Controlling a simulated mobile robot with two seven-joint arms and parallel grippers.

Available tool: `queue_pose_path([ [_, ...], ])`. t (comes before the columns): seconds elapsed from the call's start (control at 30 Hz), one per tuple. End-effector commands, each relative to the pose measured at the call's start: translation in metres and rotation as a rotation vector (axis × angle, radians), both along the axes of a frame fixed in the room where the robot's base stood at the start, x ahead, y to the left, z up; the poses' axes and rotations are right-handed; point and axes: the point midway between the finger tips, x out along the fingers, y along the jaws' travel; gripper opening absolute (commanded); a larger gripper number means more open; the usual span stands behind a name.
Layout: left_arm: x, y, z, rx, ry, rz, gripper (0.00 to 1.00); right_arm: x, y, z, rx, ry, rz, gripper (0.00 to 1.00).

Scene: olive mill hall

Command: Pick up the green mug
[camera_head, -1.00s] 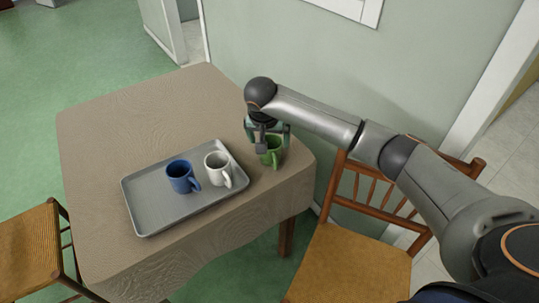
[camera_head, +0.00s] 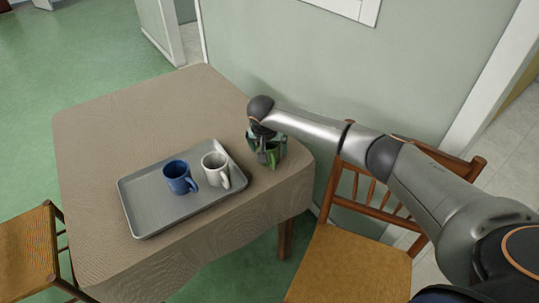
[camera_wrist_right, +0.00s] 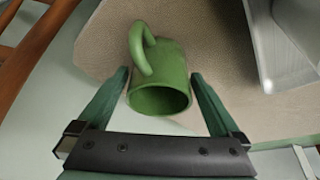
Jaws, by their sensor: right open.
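The green mug (camera_head: 273,158) stands on the cloth-covered table (camera_head: 110,125), to the right of the grey tray, partly hidden by my right gripper (camera_head: 266,152). In the right wrist view the green mug (camera_wrist_right: 160,68) shows whole, with its dark rim opening towards the camera and its handle at the upper left. My right gripper (camera_wrist_right: 160,77) is open, with one green finger on each side of the mug. Gaps show between fingers and mug, and nothing is held. My left gripper is not in view.
A wooden chair (camera_head: 350,265) stands at the right, and another chair (camera_head: 28,250) at the left. The wall rises behind the table.

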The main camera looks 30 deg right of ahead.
Motion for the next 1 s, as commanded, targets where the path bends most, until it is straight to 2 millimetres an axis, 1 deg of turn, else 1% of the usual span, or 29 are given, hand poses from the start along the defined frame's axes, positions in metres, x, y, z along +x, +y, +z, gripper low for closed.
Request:
queue_pose_path([
  [0.03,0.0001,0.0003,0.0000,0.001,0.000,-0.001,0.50,0.0000,0.0001,0.0003,0.000,0.000,0.000,0.98],
  [0.07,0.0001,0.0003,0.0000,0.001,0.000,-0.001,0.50,0.0000,0.0000,0.0003,0.000,0.000,0.000,0.94],
  [0.77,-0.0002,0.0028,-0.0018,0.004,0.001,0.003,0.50,-0.0001,-0.0004,0.0005,-0.001,0.001,0.000,0.16],
  [1.0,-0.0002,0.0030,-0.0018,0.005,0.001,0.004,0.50,0.0003,-0.0003,0.0016,-0.001,-0.002,-0.001,0.15],
])
